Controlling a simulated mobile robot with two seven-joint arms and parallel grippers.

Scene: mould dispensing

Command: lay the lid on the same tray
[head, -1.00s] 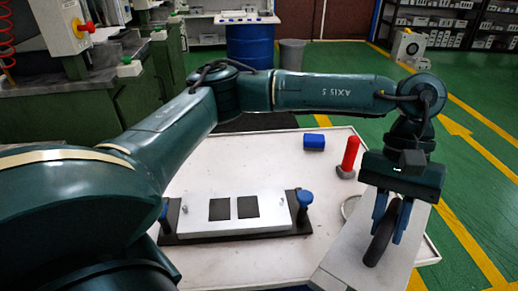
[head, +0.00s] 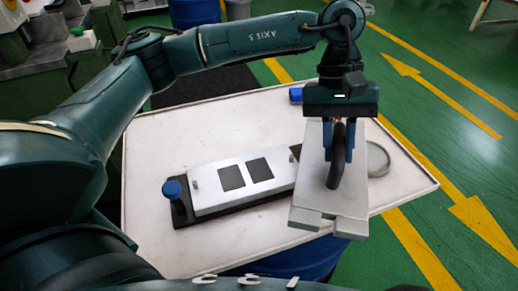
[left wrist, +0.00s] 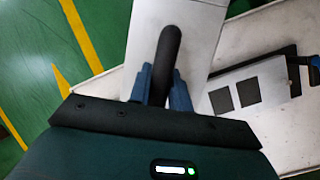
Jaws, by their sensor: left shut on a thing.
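My left gripper (head: 338,150) is shut on the black arched handle (head: 336,165) of a grey metal lid (head: 312,190). The lid appears held above the right part of a pale, rimmed tray top (head: 240,125). In the left wrist view the handle (left wrist: 166,62) stands between the blue fingers. In the left wrist view the block (left wrist: 238,75) is to the right of the lid. My right gripper is not in view.
A blue knob (head: 173,187) stands at the base's left end. A round metal rim (head: 385,170) shows right of the lid. The tray's back left is clear.

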